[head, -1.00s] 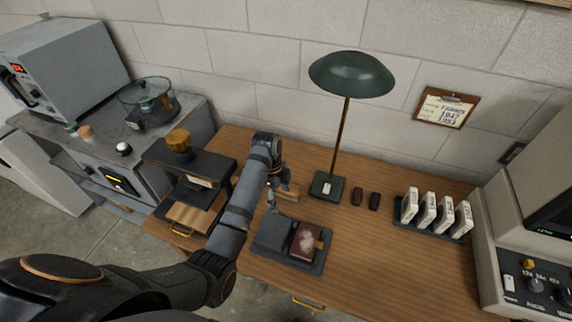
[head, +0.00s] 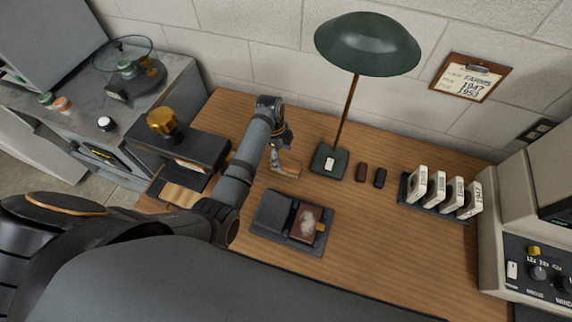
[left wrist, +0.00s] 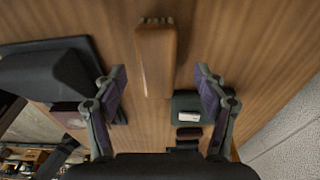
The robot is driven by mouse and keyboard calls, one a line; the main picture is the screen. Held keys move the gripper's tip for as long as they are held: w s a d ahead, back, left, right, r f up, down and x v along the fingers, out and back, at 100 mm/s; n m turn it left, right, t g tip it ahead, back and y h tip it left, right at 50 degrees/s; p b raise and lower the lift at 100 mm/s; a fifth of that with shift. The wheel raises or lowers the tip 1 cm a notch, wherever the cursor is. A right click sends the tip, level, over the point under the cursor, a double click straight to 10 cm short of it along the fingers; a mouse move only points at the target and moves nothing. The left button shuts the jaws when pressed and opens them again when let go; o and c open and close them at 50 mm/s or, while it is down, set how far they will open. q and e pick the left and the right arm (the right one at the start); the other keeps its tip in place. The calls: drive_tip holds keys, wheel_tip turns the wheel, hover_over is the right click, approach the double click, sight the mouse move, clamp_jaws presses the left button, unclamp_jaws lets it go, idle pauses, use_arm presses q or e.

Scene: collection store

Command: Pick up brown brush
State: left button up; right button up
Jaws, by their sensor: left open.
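The brown brush (head: 288,170) lies on the wooden desk, left of the lamp base in the head view. In the left wrist view the brush (left wrist: 156,60) points lengthwise away from me, its wooden body between and ahead of the fingertips. My left gripper (head: 279,158) is low over the brush and partly covers it in the head view. In the left wrist view my left gripper (left wrist: 160,80) has its fingers wide apart, with nothing held. Whether a finger touches the brush I cannot tell. My right gripper is not in view.
A green lamp (head: 328,161) stands close right of the brush. A dark tray (head: 262,214) with a brown book (head: 306,222) lies in front. A black press-like device (head: 205,151) stands left. A rack of white boxes (head: 410,188) is right. The desk's front middle is clear.

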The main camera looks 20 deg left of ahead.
sight(286, 162)
use_arm(q)
drive_tip(key=f, duration=0.1)
drive_tip(key=d+f, duration=0.1)
drive_tip(key=f, duration=0.1)
drive_tip(key=shift+s+d+f+p, duration=0.25)
drive_tip(key=shift+s+f+p, duration=0.05)
drive_tip(key=shift+f+p, duration=0.05)
drive_tip(key=shift+f, duration=0.55)
drive_tip(key=c, duration=1.3)
drive_tip(key=shift+r, duration=0.1)
